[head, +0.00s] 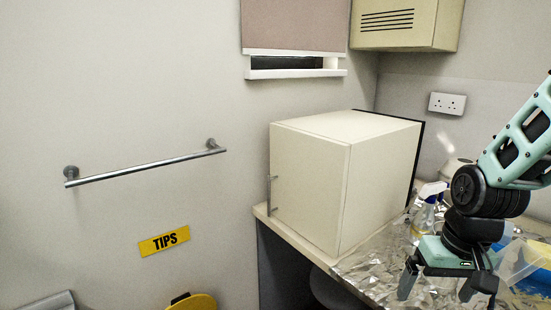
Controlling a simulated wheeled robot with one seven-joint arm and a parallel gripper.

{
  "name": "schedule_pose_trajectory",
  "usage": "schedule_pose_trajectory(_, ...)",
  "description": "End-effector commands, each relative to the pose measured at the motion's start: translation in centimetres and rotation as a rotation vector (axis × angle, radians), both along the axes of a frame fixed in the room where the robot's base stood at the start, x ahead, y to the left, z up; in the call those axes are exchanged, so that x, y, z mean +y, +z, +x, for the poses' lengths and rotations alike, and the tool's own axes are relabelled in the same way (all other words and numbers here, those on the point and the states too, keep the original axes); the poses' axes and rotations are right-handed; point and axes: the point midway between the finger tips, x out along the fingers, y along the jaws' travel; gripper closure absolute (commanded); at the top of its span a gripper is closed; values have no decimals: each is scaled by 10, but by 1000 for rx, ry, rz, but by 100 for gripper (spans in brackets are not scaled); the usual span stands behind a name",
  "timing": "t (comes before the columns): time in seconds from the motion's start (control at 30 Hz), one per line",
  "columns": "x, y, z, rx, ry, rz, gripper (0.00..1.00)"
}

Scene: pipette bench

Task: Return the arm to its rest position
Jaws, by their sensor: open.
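My gripper (438,284) hangs from my teal and black arm at the right of the head view. It points down above the foil-covered bench top. Its two dark fingers are spread apart, and nothing shows between them except the foil behind. My arm comes in from the right edge and bends down at a black joint. The fingertips are near the foil, but I cannot tell the exact gap.
A cream cabinet (315,185) stands on the bench, left of my gripper. A spray bottle (427,212) is behind the gripper. A clear tub (520,262) sits close on its right. A wall rail (146,165) and yellow TIPS sign (164,241) are at left.

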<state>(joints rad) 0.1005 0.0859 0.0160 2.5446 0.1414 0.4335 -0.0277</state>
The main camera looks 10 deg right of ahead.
Motion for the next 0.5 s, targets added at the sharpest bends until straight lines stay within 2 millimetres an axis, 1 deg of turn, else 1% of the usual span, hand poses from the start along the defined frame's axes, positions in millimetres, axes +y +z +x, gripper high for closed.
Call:
schedule_pose_trajectory(0.03,6,11,7,-65,75,-34,0)
schedule_pose_trajectory(0.1,14,25,17,-154,177,-79,0)
schedule_pose_trajectory(0.13,22,29,17,-171,216,-85,0)
schedule_pose_trajectory(0.2,53,28,6,-133,295,-64,0)
schedule_pose_trajectory(0.27,77,30,-4,-112,370,-53,0)
schedule_pose_trajectory(0.3,93,32,-12,-99,422,-47,0)
schedule_pose_trajectory(0.33,105,33,-20,-87,460,-42,0)
schedule_pose_trajectory(0.4,131,36,-39,-62,556,-36,0)
schedule_pose_trajectory(0.47,151,38,-56,-37,635,-31,0)
schedule_pose_trajectory(0.5,163,40,-69,-24,686,-31,0)
